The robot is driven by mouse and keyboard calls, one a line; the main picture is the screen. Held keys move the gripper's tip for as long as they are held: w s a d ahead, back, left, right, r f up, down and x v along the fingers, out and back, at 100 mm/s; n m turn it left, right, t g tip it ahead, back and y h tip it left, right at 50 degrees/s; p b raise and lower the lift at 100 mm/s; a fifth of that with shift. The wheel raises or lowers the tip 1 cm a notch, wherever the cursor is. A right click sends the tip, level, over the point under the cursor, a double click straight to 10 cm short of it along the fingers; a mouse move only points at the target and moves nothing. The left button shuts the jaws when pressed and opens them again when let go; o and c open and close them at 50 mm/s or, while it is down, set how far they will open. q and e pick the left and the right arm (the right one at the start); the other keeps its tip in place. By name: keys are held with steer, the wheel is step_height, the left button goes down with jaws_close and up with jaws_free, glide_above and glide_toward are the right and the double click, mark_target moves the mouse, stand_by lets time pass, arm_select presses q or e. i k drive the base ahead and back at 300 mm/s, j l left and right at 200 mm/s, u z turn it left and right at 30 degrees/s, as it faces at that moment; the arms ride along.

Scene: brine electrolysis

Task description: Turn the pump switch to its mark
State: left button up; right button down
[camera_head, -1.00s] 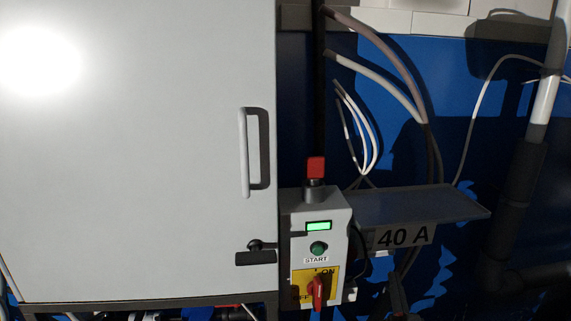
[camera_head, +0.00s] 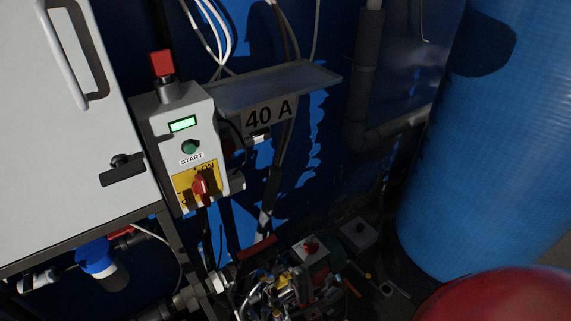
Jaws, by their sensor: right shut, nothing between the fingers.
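A small grey box with a red knob (camera_head: 311,247) stands low beyond the cluttered parts at bottom centre; it looks like the pump switch, but its mark is too small to read. A control box (camera_head: 175,120) above left carries a lit green display, a green START button (camera_head: 190,147) and a red rotary switch (camera_head: 200,187) on a yellow ON/OFF plate. My right gripper (camera_head: 303,272) seems to be among the metal and yellow parts just below the small box; it is shut and empty, and its fingertips are hard to make out. My left gripper is out of view.
A grey cabinet (camera_head: 60,150) fills the left. A shelf (camera_head: 275,88) with a 40 A sign (camera_head: 270,115) juts out at centre. A second small grey box (camera_head: 359,233) stands to the right. A blue tank (camera_head: 445,160) and a red rounded object (camera_head: 500,298) crowd the right.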

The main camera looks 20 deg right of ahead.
mark_target(310, 248)
steer(key=z, duration=0.95)
